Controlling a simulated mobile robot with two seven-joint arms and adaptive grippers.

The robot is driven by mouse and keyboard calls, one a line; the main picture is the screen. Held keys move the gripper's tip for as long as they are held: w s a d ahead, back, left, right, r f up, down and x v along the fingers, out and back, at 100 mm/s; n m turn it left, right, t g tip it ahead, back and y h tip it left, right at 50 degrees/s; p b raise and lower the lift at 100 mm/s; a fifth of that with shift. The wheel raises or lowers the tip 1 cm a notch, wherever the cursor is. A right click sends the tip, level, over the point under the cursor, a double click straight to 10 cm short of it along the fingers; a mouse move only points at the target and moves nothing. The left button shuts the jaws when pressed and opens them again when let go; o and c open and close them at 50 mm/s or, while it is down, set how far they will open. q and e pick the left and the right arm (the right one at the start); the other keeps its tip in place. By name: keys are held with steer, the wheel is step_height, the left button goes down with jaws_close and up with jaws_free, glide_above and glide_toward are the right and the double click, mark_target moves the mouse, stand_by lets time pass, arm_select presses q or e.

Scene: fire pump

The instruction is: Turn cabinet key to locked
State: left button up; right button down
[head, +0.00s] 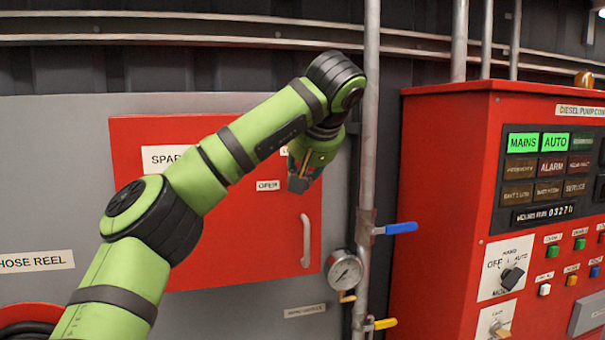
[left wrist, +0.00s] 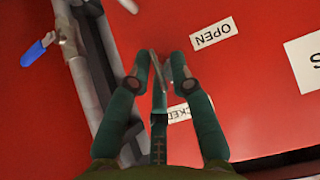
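The red cabinet (head: 240,240) is on the grey wall, its door closed. An OPEN label (head: 268,185) is on the door. The OPEN label (left wrist: 214,33) also shows in the left wrist view, with a partly hidden LOCKED label (left wrist: 183,111) behind my right-hand finger. My left gripper (head: 300,182) is at the door's upper right, close to these labels. In the left wrist view its fingers (left wrist: 160,62) are apart. A thin grey metal piece, likely the key (left wrist: 154,68), shows between them, nearer the left-hand finger. The lock is hidden. My right gripper is not in view.
A vertical pipe (head: 364,190) runs right beside the cabinet, with a blue lever (head: 400,228), a yellow lever (head: 384,324) and a gauge (head: 344,269). The red pump panel (head: 430,200) stands farther right. The cabinet's handle (head: 306,240) sticks out below the gripper.

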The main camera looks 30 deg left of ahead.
arm_select(q)
steer(key=v, duration=1.2)
steer(key=shift+a, duration=0.1)
steer(key=shift+s, duration=0.1)
